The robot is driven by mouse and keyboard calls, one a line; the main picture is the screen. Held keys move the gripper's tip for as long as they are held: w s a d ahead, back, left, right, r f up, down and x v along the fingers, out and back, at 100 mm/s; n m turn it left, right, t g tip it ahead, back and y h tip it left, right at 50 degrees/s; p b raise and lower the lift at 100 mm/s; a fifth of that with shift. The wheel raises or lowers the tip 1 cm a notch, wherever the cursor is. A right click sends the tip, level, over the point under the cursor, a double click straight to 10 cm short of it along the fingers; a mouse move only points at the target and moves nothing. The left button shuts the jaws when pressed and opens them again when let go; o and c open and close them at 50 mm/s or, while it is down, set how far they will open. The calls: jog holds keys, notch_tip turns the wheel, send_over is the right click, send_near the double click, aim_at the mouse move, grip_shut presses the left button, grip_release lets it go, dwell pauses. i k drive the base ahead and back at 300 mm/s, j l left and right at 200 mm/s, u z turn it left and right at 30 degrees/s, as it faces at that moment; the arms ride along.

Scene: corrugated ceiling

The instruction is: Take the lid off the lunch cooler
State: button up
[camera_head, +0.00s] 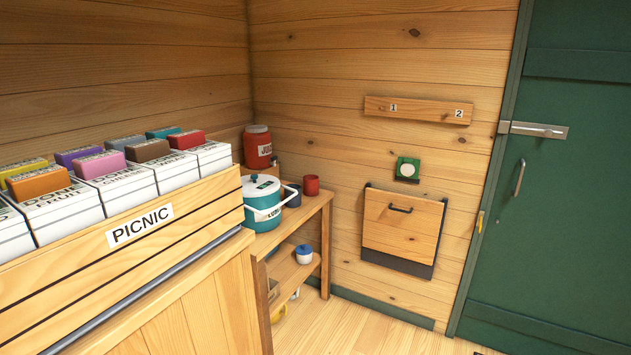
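The lunch cooler (263,217) is a teal, round tub with a white label, standing on the corner shelf's top board just past the end of the picnic counter. Its white lid (258,182) sits on top, with a dark teal knob in the middle. A white carrying handle (278,206) hangs down across the front and right side of the cooler. The counter's corner hides part of the cooler's lower left. My gripper is not in view.
A red jug (257,147) stands behind the cooler, with a red mug (311,185) and a dark blue mug (291,195) to its right. The picnic crate (140,224) full of boxes borders it at left. Open floor (350,330) lies at right, before the green door (560,200).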

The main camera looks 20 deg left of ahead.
aim_at(254, 185)
jog(key=i+z, duration=0.1)
jog(key=i, duration=1.6)
jog(key=i+u, duration=0.5)
jog(key=i+l+u, duration=0.15)
jog(key=u, duration=0.3)
jog(key=i+l+u, duration=0.35)
jog(key=u, duration=0.15)
jog(key=i+l, duration=0.05)
jog(key=i, duration=0.05)
